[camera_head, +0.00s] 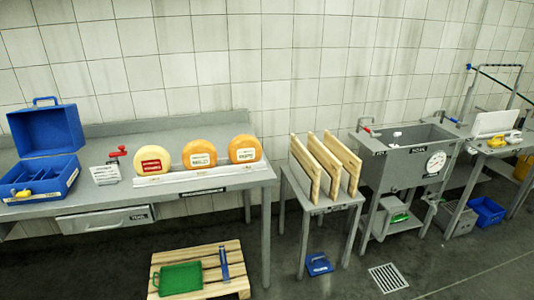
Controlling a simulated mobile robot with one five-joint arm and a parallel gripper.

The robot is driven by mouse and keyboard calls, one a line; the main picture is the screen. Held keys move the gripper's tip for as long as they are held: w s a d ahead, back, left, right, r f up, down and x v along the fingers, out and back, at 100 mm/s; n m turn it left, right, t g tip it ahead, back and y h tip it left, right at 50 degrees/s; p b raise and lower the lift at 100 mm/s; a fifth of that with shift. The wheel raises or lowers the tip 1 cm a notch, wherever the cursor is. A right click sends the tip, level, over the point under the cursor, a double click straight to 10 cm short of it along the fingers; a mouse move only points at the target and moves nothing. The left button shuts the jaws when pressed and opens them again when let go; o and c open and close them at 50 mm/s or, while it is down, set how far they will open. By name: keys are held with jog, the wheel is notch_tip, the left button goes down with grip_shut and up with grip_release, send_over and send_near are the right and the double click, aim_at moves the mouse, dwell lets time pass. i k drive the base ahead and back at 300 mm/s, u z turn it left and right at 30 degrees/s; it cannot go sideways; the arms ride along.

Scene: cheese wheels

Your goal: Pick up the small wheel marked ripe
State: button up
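Three small cheese wheels stand upright in a row in a pale rack (190,176) near the front right edge of the grey table (237,178). The right wheel (241,142) is deep orange; its white label is small but seems to read ripe. The middle wheel (199,147) is orange with a white label that seems to read mild. The left wheel (153,151) is pale yellow with a red label too small to read. The wheels stand apart from one another. My gripper is not in view.
An open blue toolbox (45,150) and a small metal device with a red handle (106,173) stand left of the wheels. Right are upright wooden boards (306,168) on a stand and a grey sink (407,158). A pallet (233,270) with a green tray (181,278) lies on the floor.

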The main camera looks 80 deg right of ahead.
aim_at(244, 149)
jog(key=z, duration=1.3)
jog(key=i, duration=0.5)
